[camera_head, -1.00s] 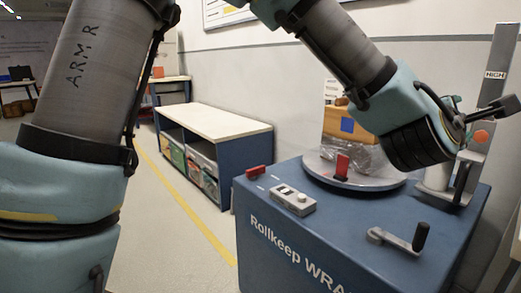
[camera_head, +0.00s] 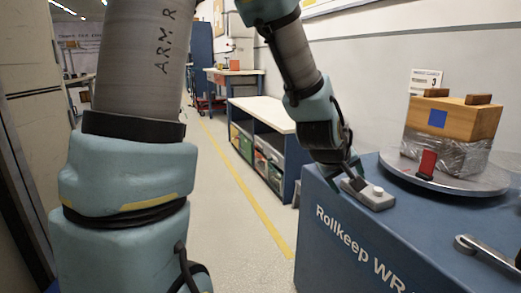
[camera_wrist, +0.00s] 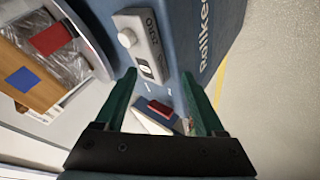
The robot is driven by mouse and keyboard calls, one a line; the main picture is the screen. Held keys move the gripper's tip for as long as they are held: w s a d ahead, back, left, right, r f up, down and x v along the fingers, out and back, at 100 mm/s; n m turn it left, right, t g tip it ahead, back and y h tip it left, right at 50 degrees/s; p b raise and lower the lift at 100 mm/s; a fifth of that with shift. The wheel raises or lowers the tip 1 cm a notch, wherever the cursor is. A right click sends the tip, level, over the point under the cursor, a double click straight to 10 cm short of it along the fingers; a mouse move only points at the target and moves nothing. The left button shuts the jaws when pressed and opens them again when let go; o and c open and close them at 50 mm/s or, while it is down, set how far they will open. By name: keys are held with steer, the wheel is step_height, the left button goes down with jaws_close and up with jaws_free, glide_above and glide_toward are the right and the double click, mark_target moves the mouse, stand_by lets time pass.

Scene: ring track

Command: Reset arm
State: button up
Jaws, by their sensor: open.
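My arm reaches down from the top of the head view, and my gripper (camera_head: 345,180) hangs by the left corner of the blue Rollkeep machine (camera_head: 335,225), close to its control box (camera_head: 368,194). In the wrist view my gripper (camera_wrist: 157,74) has its two green fingers apart, with nothing held between them. The control box (camera_wrist: 143,45) lies past the fingertips there. A red switch (camera_wrist: 160,108) shows between the fingers, apparently below them. In the head view that switch is hidden behind my gripper.
A turntable (camera_head: 410,177) on the machine carries a film-wrapped load with a wooden box (camera_head: 470,120) and a red block (camera_head: 427,164). A crank handle (camera_head: 485,250) is at right. A low shelf (camera_head: 262,114) stands behind. Open floor with a yellow line (camera_head: 240,185) runs along the left.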

steer(key=s+a+f+m+g+y+b, duration=0.1)
steer(key=a+f+y, duration=0.15)
steer(key=a, duration=0.75)
steer(key=s+a+f+g+y+b, duration=0.15)
steer(key=a+f, duration=0.25)
steer(key=a, duration=0.6)
steer(key=s+a+f+m+g+y+b, duration=0.1)
steer(key=s+a+f+g+y, duration=0.15)
steer(key=a, duration=0.75)
step_height(320, 180, up, 33)
steer(key=a+p, duration=0.1)
steer(key=p, duration=3.2)
steer(key=shift+a+f+t, duration=0.15)
steer(key=shift+t, duration=0.15)
